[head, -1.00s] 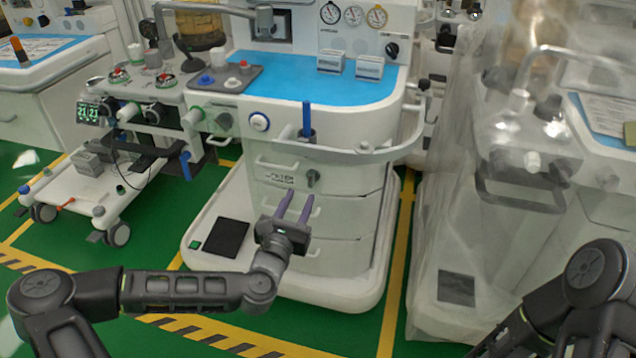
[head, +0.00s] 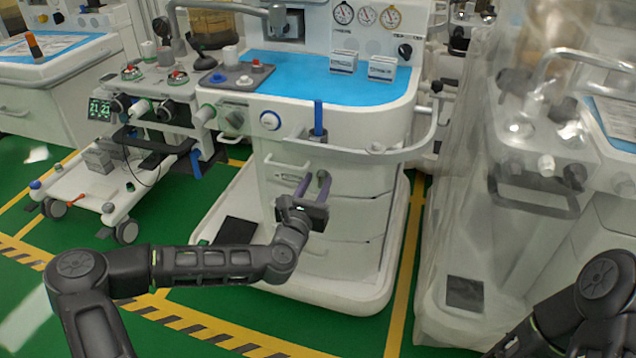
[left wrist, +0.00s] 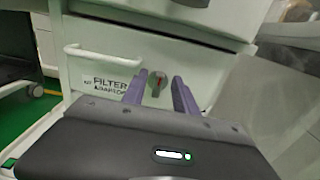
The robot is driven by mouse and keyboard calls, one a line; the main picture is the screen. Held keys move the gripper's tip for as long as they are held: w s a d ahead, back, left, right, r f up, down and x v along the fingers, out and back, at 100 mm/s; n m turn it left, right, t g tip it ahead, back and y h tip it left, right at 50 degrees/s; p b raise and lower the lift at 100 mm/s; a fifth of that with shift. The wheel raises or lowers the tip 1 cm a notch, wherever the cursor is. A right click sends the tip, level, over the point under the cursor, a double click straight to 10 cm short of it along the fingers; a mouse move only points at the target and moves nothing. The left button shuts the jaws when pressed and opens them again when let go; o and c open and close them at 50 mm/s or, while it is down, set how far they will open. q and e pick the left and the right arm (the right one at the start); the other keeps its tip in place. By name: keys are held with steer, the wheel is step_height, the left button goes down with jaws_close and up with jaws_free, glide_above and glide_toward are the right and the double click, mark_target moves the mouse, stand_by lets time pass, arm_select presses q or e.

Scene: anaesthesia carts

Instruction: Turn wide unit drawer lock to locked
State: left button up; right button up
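The wide unit (head: 355,213) is a white cart with closed drawers. On its top drawer front (left wrist: 105,48) a small grey lock knob (left wrist: 157,84) with a reddish mark sits right of the FILTER label. My left gripper (left wrist: 158,90) is open, its two purple fingers pointing at the drawer on either side of the knob in the left wrist view. I cannot tell whether they touch it. In the head view the left gripper (head: 313,184) is in front of that drawer and partly hides the knob. My right gripper is out of view; only its arm shows at lower right.
The drawer's white handle (left wrist: 103,60) is left of the lock. A rail (head: 365,154) curves out above the drawer. A wheeled trolley (head: 90,180) stands at left and a plastic-covered cart (head: 470,210) at right. Green floor (head: 215,305) is clear in front.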

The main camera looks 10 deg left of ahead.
arm_select(q)
steer(key=shift+w, duration=0.6)
jaws_close()
